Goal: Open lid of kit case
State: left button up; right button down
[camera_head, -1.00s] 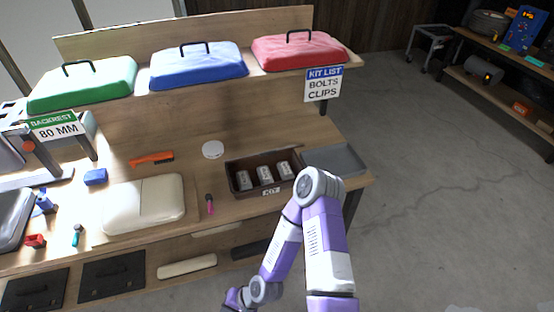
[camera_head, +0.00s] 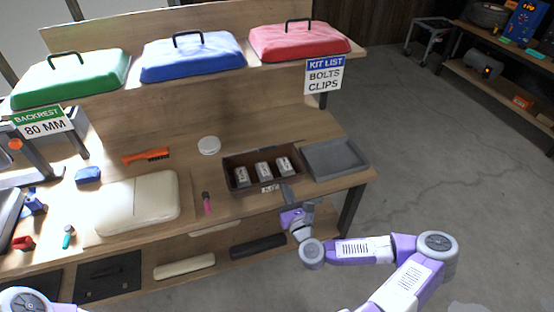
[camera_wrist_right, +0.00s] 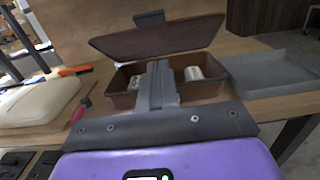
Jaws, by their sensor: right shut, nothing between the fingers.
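The brown kit case (camera_head: 235,184) sits on the bench top, left of a grey tray, with several light metal cans inside. Its brown lid (camera_wrist_right: 165,38) stands raised at the back in the right wrist view, with a dark tab on its upper edge. The case body (camera_wrist_right: 125,99) shows below it, partly hidden by my fingers. My right gripper (camera_head: 287,193) is at the front edge of the case, shut and empty; its fingers (camera_wrist_right: 160,85) also show in the wrist view. I cannot tell whether they touch the case. My left gripper is out of view.
The grey tray (camera_head: 335,162) lies right of the case. A pink-handled tool (camera_head: 206,203), a cream cushion (camera_head: 138,203) and a white disc (camera_head: 209,145) lie left of it. Green, blue and red covers stand on the upper shelf.

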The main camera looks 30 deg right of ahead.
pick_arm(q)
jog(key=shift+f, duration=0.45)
pick_arm(e)
jog(key=r+x, duration=0.2)
jog(key=x, duration=1)
jog(key=shift+a+r, duration=0.15)
jog(key=shift+r, duration=0.15)
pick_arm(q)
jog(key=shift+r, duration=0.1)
